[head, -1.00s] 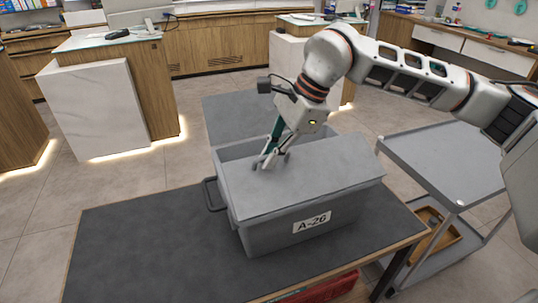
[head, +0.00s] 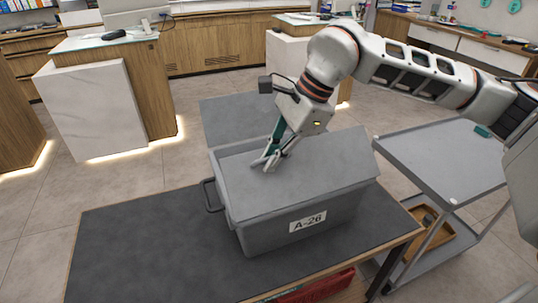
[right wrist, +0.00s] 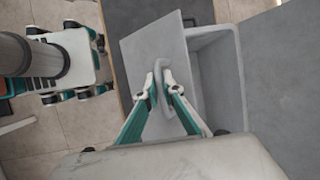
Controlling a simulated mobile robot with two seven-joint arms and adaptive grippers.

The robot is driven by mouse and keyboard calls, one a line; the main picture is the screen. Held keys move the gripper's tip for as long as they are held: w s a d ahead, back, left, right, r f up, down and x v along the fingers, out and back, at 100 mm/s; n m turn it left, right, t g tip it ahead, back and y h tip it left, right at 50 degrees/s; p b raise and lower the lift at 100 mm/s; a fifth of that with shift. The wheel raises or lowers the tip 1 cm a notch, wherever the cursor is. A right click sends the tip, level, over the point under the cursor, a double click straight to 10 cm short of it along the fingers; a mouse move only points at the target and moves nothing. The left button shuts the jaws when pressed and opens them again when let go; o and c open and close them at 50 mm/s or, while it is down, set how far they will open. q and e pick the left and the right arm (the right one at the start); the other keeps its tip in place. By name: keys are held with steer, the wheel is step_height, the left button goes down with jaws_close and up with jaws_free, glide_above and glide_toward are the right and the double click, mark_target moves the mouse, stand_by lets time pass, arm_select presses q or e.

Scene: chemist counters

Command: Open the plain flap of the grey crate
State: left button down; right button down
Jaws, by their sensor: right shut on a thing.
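The grey crate (head: 270,238) stands on the table with an A-26 label on its front wall. Its near flap (head: 310,176), a plain grey panel, covers most of the top and looks slightly tilted, its inner edge raised. The right wrist view shows the fingertips (right wrist: 162,78) closed together on a light grey part of the flap (right wrist: 146,50). The crate's open inside (right wrist: 208,80) shows beside that edge. My left gripper is not in view.
The dark table top (head: 140,245) is clear to the left. A grey trolley (head: 440,160) stands close at the right.

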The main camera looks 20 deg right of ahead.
steer(key=shift+s+f, duration=0.15)
steer(key=shift+s, duration=0.25)
steer(key=shift+s, duration=0.2)
steer(key=shift+s+d+r, duration=0.1)
steer(key=shift+s+r, duration=0.3)
steer(key=shift+s, duration=0.3)
